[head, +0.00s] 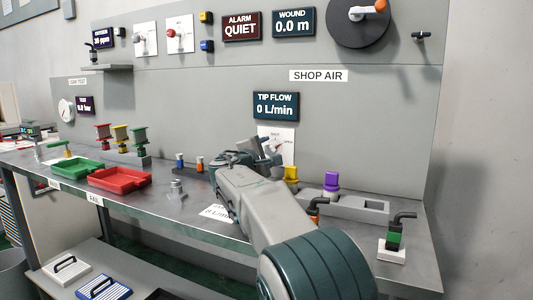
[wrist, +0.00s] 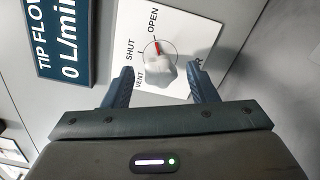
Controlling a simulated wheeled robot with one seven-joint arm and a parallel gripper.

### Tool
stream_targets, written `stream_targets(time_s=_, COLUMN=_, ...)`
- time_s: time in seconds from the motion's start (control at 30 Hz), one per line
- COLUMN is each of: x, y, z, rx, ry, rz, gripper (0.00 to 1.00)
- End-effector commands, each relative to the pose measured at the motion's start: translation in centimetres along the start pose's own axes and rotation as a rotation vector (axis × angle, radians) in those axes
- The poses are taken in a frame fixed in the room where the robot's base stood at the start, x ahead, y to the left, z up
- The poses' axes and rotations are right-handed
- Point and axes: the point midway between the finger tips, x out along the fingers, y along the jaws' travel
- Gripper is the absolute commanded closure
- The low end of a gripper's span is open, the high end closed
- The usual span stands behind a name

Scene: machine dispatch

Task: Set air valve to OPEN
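The air valve is a white knob (wrist: 160,73) with a red mark on a white plate (wrist: 190,35) lettered VENT, SHUT and OPEN. In the wrist view the red mark lies on the side towards OPEN; whether it lines up exactly I cannot tell. The plate also shows in the head view (head: 284,137), partly hidden by my gripper (head: 263,150). My gripper (wrist: 160,80) is open, its fingers either side of the knob in the picture, with visible gaps. Contact depth is unclear. The TIP FLOW display (head: 276,105) above the valve reads 0 L/min.
Red (head: 119,178) and green (head: 79,168) trays stand to the left.

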Motion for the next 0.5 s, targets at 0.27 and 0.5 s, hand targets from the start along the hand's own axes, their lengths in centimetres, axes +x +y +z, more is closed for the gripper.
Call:
stream_targets(time_s=0.27, x=-0.7, y=0.0, z=0.0, rx=-0.002, ry=0.001, rz=0.0, gripper=0.48)
stream_targets(time_s=0.5, x=-5.2, y=0.1, z=-0.1, rx=-0.001, ry=0.005, rz=0.001, gripper=0.48)
